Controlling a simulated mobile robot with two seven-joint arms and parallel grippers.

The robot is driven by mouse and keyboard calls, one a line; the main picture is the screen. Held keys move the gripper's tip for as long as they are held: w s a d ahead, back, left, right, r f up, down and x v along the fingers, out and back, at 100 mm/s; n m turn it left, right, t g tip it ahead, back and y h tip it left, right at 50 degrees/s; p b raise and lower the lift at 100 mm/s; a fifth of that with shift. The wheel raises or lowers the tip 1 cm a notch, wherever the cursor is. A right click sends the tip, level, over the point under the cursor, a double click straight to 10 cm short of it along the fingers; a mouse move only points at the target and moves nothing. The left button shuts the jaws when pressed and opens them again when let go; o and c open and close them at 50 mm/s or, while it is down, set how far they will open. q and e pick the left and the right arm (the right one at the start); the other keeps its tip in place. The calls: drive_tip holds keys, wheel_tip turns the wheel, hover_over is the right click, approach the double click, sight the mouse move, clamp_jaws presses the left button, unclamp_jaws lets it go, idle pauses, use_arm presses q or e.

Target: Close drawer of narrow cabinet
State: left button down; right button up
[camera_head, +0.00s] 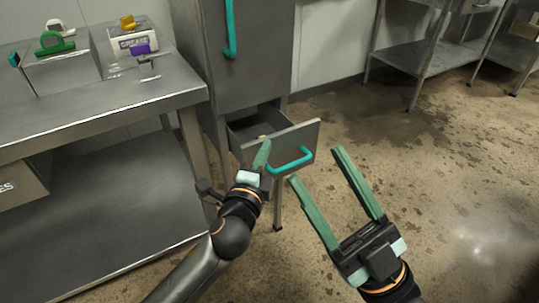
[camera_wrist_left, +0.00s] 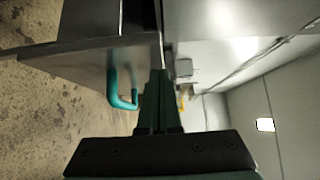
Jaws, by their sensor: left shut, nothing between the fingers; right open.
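The narrow cabinet (camera_head: 250,50) is grey metal with a teal handle on its upper door. Its drawer (camera_head: 310,131) stands pulled out below that door, with a teal bar handle (camera_head: 291,163) on its front. A small pale thing lies inside the drawer. My left gripper (camera_head: 263,146) is shut and empty, with its tips at the left end of the drawer front; I cannot tell if they touch it. The left wrist view shows the shut fingers (camera_wrist_left: 158,90) beside the drawer handle (camera_wrist_left: 120,95). My right gripper (camera_head: 315,165) is open and empty, right of the drawer.
Steel racks (camera_head: 425,60) stand at the back right. The stained floor (camera_head: 460,160) on the right is clear.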

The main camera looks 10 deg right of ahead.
use_arm(q)
drive_tip(key=w+a, duration=0.3)
drive_tip(key=w, duration=0.6)
drive_tip(key=shift+a+p, duration=0.2)
drive_tip(key=shift+p, duration=0.1)
